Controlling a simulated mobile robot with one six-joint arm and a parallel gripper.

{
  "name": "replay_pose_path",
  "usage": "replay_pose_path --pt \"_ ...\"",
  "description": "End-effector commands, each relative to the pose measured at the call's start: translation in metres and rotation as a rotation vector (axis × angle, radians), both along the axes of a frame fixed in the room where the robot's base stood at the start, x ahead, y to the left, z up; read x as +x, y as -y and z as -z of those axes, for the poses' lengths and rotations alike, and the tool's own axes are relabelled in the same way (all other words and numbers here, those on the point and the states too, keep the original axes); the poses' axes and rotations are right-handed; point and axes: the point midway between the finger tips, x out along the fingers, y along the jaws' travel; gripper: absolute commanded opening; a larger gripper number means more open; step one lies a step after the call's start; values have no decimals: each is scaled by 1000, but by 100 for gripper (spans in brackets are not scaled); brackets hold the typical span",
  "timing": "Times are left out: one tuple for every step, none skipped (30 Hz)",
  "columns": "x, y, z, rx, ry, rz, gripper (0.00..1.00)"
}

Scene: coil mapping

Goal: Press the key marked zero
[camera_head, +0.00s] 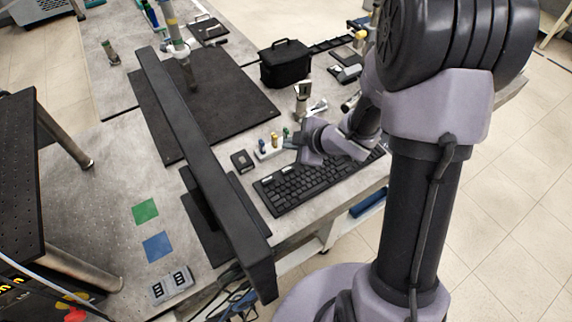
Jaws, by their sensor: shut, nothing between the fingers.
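A black keyboard (292,187) lies on the grey table near its front edge. Its key markings are too small to read, so I cannot tell which key is zero. My gripper (310,157) is at the end of my arm, at the back edge of the keyboard near its middle. It is shut and empty. Its fingertips are small and partly hidden by my wrist, so I cannot tell if they touch a key. My arm covers part of the keyboard's right side.
A monitor (205,165) stands left of the keyboard, its edge toward me. A small black box (242,160) and a white holder with small bottles (268,152) sit behind the keyboard. A black bag (286,64) stands farther back. Green (145,211) and blue (157,246) squares lie at left.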

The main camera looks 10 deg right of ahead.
Motion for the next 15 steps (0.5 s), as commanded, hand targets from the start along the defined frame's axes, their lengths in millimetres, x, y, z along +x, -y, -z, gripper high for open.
replay_pose_path --pt "0 0 1 0 0 0 0" --pt "0 0 1 0 0 0 0" --pt "0 0 3 0 0 0 0" --pt "0 0 5 0 -1 1 0" --pt "0 0 7 0 0 2 0" --pt "0 0 10 0 0 2 0" --pt "0 0 13 0 0 2 0" --pt "0 0 17 0 0 2 0" --pt "0 0 22 0 0 2 0" --pt "0 0 26 0 0 2 0" --pt "0 0 30 0 0 2 0" --pt "0 0 36 0 0 2 0" --pt "0 0 41 0 0 2 0" --pt "0 0 46 0 0 2 0" --pt "0 0 52 0 0 2 0"
